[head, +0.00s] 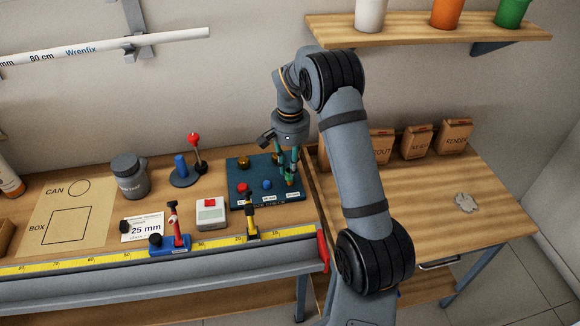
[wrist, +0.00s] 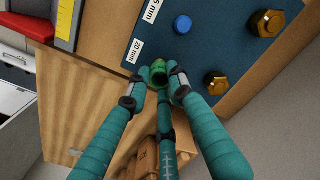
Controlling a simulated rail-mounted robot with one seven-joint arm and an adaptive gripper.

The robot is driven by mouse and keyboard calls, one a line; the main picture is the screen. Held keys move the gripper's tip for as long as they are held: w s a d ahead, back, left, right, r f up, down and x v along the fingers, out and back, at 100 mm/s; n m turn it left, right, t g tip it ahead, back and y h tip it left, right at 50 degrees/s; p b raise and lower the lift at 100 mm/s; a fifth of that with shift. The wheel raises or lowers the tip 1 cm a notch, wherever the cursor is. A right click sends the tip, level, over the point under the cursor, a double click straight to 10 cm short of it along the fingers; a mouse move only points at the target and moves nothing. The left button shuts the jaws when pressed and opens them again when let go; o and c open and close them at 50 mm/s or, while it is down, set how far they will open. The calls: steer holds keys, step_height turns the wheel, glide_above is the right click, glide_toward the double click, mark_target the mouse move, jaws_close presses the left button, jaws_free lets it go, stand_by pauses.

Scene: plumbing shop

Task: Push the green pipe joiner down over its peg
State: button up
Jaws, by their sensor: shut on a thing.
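The green pipe joiner (wrist: 158,75) is a short ring held between the fingertips of my gripper (wrist: 162,80). It is at the edge of the dark blue peg board (wrist: 205,50), beside the "20 mm" label (wrist: 138,50). In the head view, my gripper (head: 289,172) points down at the right part of the board (head: 250,171). The fingers are closed around the joiner's sides. The peg under it is hidden, and I cannot tell how far down the joiner sits.
A blue piece (wrist: 182,24) and brass nuts (wrist: 268,22) stand on the board close to my fingers. A red knob (head: 243,187) is farther left. Paper bags (head: 418,142) stand to the right.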

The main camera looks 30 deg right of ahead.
steer(key=shift+f+b, duration=0.55)
steer(key=shift+f, duration=0.15)
steer(key=shift+f, duration=0.15)
steer(key=o, duration=0.8)
step_height(320, 180, up, 12)
steer(key=shift+r, duration=0.1)
stand_by(0.5)
